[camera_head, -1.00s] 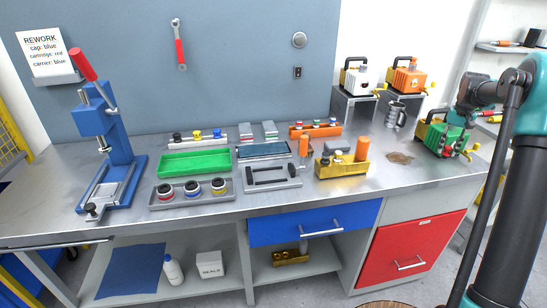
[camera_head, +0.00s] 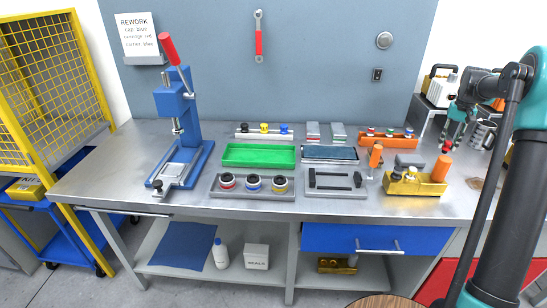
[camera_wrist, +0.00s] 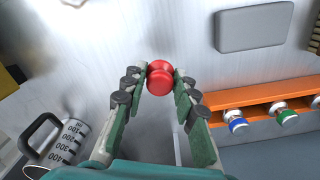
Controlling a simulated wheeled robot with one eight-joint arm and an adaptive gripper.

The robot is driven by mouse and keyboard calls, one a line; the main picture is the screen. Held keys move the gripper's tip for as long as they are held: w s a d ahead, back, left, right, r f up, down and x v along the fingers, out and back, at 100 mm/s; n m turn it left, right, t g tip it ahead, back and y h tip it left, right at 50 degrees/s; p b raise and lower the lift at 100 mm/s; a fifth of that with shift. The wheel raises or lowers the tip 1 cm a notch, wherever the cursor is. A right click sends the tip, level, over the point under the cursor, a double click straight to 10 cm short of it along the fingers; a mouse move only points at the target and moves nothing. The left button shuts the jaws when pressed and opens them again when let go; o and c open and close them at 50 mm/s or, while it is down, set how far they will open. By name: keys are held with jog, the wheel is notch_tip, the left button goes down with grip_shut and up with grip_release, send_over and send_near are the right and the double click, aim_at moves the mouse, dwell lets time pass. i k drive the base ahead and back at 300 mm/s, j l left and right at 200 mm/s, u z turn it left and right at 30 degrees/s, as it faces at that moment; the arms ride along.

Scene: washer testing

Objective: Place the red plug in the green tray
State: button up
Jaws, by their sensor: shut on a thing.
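The red plug (camera_wrist: 159,77) is a small round knob held between the fingertips of my gripper (camera_wrist: 160,82) in the wrist view. In the head view the plug (camera_head: 447,147) is a small red spot below my gripper (camera_head: 449,140), at the right side of the bench. My gripper is shut on the plug, above the bench top. The green tray (camera_head: 258,163) is a shallow, empty rectangular tray left of the middle of the bench, well to the left of my gripper. It is outside the wrist view.
A grey tray with round parts (camera_head: 215,187) lies in front of the green tray. A rack of capped parts (camera_head: 244,136) stands behind it. The blue press (camera_head: 190,155) stands left. An orange rack (camera_head: 400,140) and a yellow block (camera_head: 410,187) lie between tray and gripper.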

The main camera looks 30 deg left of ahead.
aim_at(260, 158)
jog(key=k+j, duration=0.1)
jog(key=j, duration=0.3)
jog(key=k+j+u, duration=0.1)
jog(key=j, duration=0.3)
jog(key=k+j, duration=0.1)
jog(key=j, duration=0.3)
